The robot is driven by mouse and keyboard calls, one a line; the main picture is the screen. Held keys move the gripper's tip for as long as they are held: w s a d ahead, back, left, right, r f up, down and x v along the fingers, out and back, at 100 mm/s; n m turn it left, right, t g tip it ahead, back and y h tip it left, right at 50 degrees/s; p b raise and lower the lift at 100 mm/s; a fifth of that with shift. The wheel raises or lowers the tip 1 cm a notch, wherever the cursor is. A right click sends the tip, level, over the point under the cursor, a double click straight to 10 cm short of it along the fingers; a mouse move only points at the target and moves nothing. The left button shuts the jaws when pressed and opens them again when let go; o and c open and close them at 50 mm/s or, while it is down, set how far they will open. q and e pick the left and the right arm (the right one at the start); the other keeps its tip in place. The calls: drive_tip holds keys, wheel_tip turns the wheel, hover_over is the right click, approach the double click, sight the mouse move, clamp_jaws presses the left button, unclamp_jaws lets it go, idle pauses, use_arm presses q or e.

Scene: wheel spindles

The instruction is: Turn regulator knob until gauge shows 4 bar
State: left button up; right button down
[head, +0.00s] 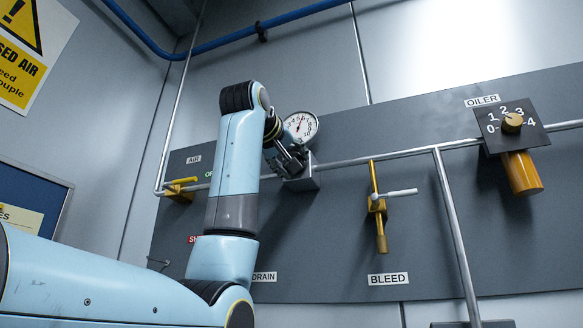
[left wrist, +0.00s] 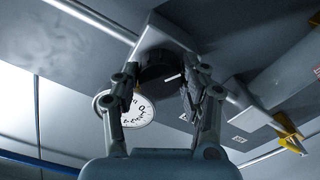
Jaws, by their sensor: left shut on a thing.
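The round white gauge (head: 301,126) sits on the regulator block (head: 304,182) on the grey panel. Its thin red needle points roughly upward; the numbers are too small to read surely. In the left wrist view the gauge (left wrist: 136,110) shows partly behind a finger. The dark regulator knob (left wrist: 155,68) with a white mark sits between the fingers of my left gripper (left wrist: 162,82), which is shut on it. In the head view my left gripper (head: 289,160) is at the block below the gauge and hides the knob. My right gripper is not in view.
A metal pipe (head: 345,160) runs along the panel. A yellow bleed valve (head: 379,220) with a white lever and the oiler (head: 513,127) stand to the right. A yellow air valve (head: 181,190) is left of my arm. A blue hose (head: 225,40) runs above.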

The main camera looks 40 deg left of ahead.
use_arm(q)
drive_tip(key=shift+r+n+b, duration=0.1)
drive_tip(key=shift+n+b, duration=2.55)
drive_tip(key=shift+n, duration=2.25)
drive_tip(key=o, duration=1.2)
drive_tip(key=shift+c, duration=0.2)
drive_tip(key=v, duration=1.2)
